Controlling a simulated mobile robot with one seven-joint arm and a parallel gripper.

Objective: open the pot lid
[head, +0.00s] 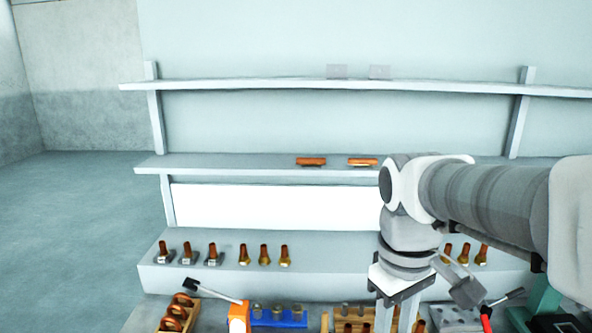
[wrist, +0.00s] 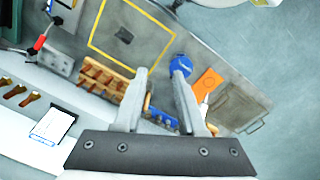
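No pot or lid is clearly recognisable in either view. In the wrist view a small round blue object (wrist: 180,67) lies on the bench just beyond the right fingertip; I cannot tell whether it is the pot. My gripper (wrist: 160,74) has its two fingers apart with nothing held between them. In the head view my gripper points down over the bench at the lower right, and its fingertips run out of the bottom edge. The arm covers part of the bench and shelves there.
A blue rack (head: 280,320), an orange block (head: 238,318) and a black-ended lever (head: 212,292) stand along the bench front. Several copper fittings (head: 264,255) line the step behind. Shelves (head: 230,163) rise at the back.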

